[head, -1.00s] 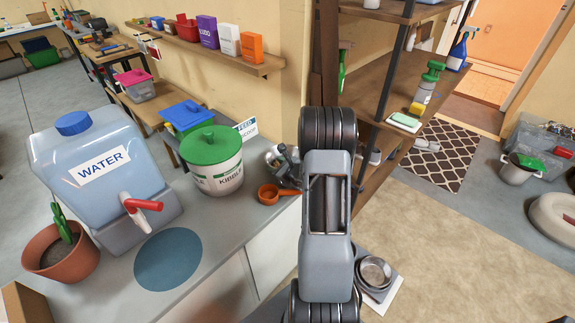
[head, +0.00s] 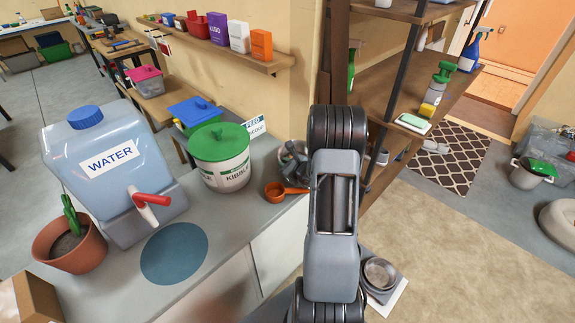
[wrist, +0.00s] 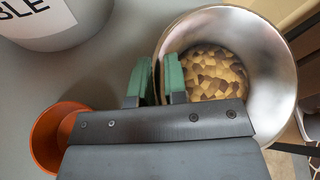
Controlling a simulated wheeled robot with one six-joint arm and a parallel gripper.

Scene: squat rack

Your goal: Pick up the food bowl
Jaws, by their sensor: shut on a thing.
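The food bowl (wrist: 275,60) is a shiny metal bowl with brown kibble (wrist: 212,76) in the bottom. It fills the right of the wrist view. My gripper (wrist: 157,82) has green finger pads, one on each side of the bowl's left rim, and is shut on that rim. Whether the bowl touches the counter cannot be told. In the head view my arm covers much of this spot, and only a small grey metallic cluster (head: 291,158) shows beside it.
The orange scoop (head: 277,190) lies close by on the counter, also left in the wrist view (wrist: 48,135). The kibble tub (head: 222,165) and water container (head: 112,170) stand left. A blue disc (head: 174,254) lies clear. Metal dishes (head: 380,272) sit low at right.

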